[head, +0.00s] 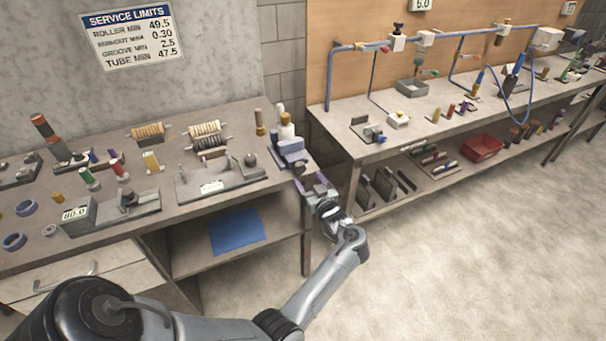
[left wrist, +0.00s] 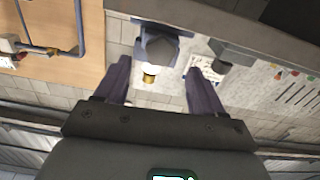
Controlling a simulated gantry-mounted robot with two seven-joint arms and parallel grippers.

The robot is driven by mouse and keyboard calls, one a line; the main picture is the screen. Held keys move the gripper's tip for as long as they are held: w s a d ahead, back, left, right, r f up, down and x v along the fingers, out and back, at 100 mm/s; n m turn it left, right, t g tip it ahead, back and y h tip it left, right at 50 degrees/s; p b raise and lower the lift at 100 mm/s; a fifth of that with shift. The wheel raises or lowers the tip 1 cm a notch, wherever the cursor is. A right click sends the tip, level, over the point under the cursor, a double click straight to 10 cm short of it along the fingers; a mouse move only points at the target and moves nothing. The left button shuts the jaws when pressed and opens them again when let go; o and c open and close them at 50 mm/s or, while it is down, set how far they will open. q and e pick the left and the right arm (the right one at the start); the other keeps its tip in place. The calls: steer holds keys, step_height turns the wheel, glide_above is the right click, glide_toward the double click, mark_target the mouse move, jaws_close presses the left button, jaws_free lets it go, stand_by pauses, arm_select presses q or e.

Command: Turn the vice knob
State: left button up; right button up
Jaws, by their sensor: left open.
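The blue-grey vice (head: 291,153) sits at the right front corner of the left workbench. It also shows as a grey block (left wrist: 163,43) in the left wrist view, ahead of the fingers. I cannot clearly make out its knob in either view. A white piece with a gold-orange top (head: 287,119) stands at the vice in the head view; a similar white and gold piece (left wrist: 150,72) shows between the fingers in the left wrist view. My left gripper (head: 311,180) is open and empty, just in front of the vice, apart from it. My right gripper is not in view.
The left bench (head: 150,235) holds rollers, a grey fixture plate (head: 222,182), coloured cylinders and blue rings. A second bench (head: 375,150) with blue piping stands to the right, past a gap. The floor in front is clear.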

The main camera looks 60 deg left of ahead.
mark_target(301, 169)
arm_select(q)
steer(key=shift+w+a, duration=0.2)
steer(key=shift+a, duration=1)
steer(key=shift+w+a, duration=0.15)
steer(key=shift+a, duration=1)
steer(key=c, duration=1.1)
steer(key=shift+o, duration=0.2)
steer(key=shift+r, duration=0.1)
steer(key=m+p, duration=0.3)
steer(key=m, duration=0.1)
steer(key=shift+r, duration=0.1)
steer(key=shift+f+m, duration=0.2)
steer(key=shift+m, duration=0.4)
